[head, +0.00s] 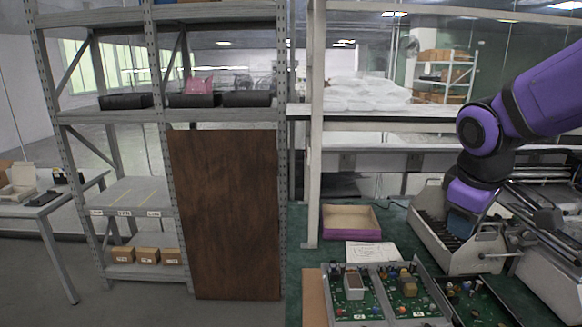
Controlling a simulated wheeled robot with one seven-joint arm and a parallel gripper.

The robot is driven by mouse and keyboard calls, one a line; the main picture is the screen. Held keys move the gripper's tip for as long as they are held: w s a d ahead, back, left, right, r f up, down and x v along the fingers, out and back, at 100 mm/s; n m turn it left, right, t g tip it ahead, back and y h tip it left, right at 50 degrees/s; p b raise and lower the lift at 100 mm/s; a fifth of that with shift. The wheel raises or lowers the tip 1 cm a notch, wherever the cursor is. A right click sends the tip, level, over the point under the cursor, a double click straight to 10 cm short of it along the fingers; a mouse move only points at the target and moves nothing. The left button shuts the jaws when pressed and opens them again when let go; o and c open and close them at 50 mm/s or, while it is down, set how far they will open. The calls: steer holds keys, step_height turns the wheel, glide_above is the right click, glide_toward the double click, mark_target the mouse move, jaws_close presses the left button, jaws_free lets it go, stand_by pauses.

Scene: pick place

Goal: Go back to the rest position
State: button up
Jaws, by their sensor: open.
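My purple and black arm enters from the upper right and bends down at the right side of the head view. Its lower end, with my gripper (463,218), is over the slotted grey rack (478,255). The gripper is open, and I see nothing held in it. Its fingertips are small and hard to make out against the rack, so I cannot tell whether they touch it. Part of the rack is hidden behind the arm's end.
A green bench (300,262) carries a shallow open box (351,222), a white paper sheet (372,252) and trays of circuit boards (378,300). A metal shelf (125,190) with a brown panel (226,215) stands left. Machinery crowds the right; open floor lies lower left.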

steer(key=s+r+m+t+y, duration=0.1)
steer(key=s+r+m, duration=0.1)
steer(key=s, duration=0.4)
steer(key=s+r+m+t+y, duration=0.1)
steer(key=s+r+m, duration=0.2)
steer(key=s+m, duration=0.2)
steer(key=shift+s+d+r, duration=0.2)
steer(key=shift+s+r, duration=0.1)
steer(key=shift+s, duration=1)
